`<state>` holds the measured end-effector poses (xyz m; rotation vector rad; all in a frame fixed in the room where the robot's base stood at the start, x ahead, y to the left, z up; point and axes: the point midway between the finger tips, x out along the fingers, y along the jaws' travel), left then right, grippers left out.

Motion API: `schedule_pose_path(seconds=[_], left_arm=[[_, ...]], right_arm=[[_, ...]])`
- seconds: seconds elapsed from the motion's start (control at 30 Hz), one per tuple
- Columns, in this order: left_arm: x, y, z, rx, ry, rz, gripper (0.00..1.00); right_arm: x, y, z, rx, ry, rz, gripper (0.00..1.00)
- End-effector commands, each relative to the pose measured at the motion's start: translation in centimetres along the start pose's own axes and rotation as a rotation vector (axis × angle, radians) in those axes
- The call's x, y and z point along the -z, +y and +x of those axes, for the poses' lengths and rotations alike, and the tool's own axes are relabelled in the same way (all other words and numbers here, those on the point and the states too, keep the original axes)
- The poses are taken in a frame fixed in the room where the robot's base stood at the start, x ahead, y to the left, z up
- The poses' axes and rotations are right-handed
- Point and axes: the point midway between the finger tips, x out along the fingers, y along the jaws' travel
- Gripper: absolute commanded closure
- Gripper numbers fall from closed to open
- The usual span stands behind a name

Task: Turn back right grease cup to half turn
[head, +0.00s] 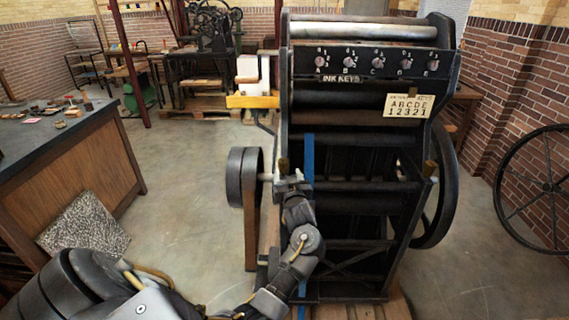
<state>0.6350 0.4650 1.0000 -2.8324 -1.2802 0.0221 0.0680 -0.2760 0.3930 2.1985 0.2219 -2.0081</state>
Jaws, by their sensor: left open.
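The black press stands in the middle of the head view. A small brass cup (283,164) sits upright on its left side frame, and a similar brass cup (430,168) sits on its right side frame. They look like grease cups, but I cannot tell which is the back right one or how far either is turned. My left gripper (289,179) is open at the left brass cup, just below it in the picture. I cannot tell whether the fingers touch it. My right gripper is not in view.
The press carries an ink key row (377,62) and a code plate (408,106). A flywheel (442,190) is at its right and a pulley (244,177) at its left. A workbench (70,165) stands left; a large spoked wheel (549,187) leans right. Open floor lies between.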

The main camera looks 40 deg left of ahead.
Motion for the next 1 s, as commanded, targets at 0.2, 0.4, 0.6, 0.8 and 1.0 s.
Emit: schedule_pose_path(seconds=[0.2,0.4,0.6,0.8,1.0], left_arm=[[0.2,-0.1,4.3,0.001,0.001,0.002,0.43],[0.1,0.0,6.8,0.001,0.001,0.001,0.43],[0.1,0.0,7.8,0.000,0.001,-0.001,0.43],[0.0,0.0,7.8,-0.001,0.001,-0.002,0.43],[0.0,0.1,7.7,-0.002,0.001,-0.001,0.65]], right_arm=[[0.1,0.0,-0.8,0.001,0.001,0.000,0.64],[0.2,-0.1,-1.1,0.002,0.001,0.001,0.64],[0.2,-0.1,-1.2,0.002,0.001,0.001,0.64],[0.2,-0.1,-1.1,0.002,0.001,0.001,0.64],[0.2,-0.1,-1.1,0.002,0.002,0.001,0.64]])
